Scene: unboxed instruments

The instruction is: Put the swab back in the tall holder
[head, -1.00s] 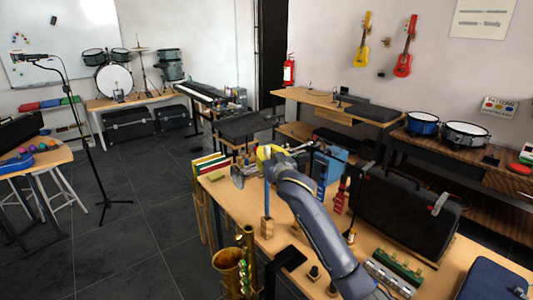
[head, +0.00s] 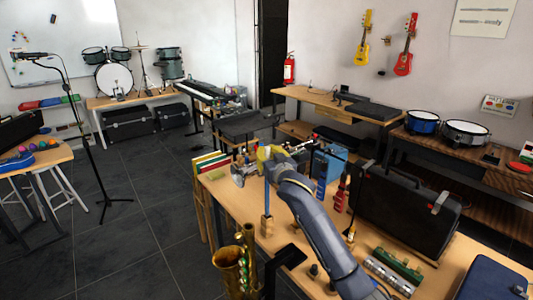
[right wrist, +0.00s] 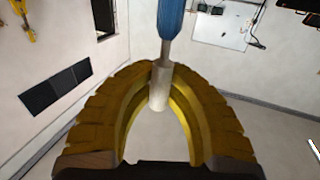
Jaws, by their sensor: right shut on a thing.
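My right gripper (head: 264,154) is above the left part of the near table. Its yellow fingers, also in the right wrist view (right wrist: 160,72), are shut around the pale end of the swab (right wrist: 160,88). The swab has a blue part beyond the fingertips. In the head view the blue swab (head: 267,196) hangs upright below the gripper. Its lower end meets the top of the tall wooden holder (head: 267,226), which stands on the table. I cannot tell how deep the swab sits in it. My left gripper is not in view.
A brass saxophone (head: 232,268) stands at the table's near left edge. Colored books (head: 210,163) lie farther back. A black case (head: 405,205), a red object (head: 341,194) and a green-and-silver instrument (head: 398,266) are to the right of my arm. Some bare tabletop (head: 236,203) shows left of the holder.

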